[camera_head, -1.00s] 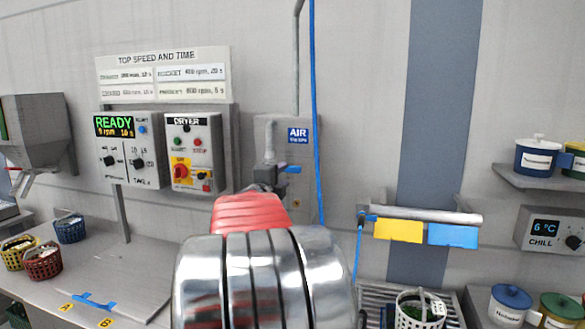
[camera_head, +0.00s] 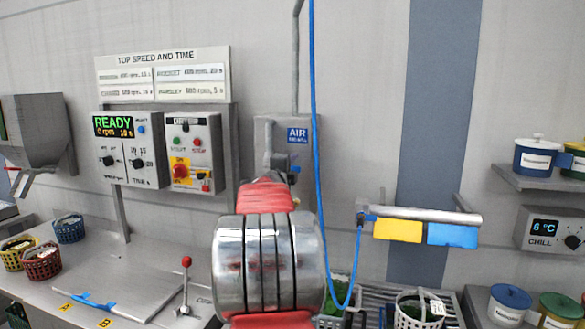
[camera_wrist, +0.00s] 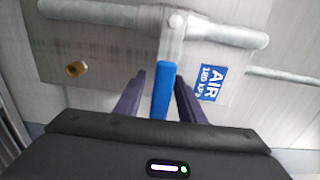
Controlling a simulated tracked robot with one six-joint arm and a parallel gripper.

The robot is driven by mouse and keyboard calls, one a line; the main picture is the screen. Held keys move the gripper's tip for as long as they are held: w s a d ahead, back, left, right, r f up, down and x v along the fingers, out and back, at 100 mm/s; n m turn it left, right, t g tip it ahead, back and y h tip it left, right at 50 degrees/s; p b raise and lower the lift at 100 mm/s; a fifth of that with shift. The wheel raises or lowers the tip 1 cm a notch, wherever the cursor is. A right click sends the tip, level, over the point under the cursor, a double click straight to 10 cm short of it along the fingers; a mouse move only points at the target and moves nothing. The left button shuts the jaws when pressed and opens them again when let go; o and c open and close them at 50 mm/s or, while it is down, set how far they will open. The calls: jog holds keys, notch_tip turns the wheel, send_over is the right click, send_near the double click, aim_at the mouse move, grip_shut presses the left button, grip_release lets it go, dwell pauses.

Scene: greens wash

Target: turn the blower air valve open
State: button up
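The air valve has a blue lever handle (camera_wrist: 163,92) that stands crosswise to the grey pipe (camera_wrist: 230,35) in the wrist view. The valve body (camera_wrist: 173,22) is at the top of that view. My gripper (camera_wrist: 160,90) has two purple fingers, one on each side of the handle, with a visible gap on both sides. It is open. In the head view only a small blue part of the handle (camera_head: 295,170) shows, below the blue AIR sign (camera_head: 298,135). My arm hides most of the valve and gripper there.
A blue hose (camera_head: 318,150) hangs close beside my arm, looping to an air wand (camera_head: 425,214) on the right. The dryer panel (camera_head: 193,150) is left of the valve. A red-knobbed lever (camera_head: 186,262) stands on the counter. A brass fitting (camera_wrist: 76,69) shows on the plate.

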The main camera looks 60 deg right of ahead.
jog(key=shift+d, duration=0.2)
jog(key=shift+c, duration=0.5)
grip_shut()
jog(key=shift+f, duration=0.1)
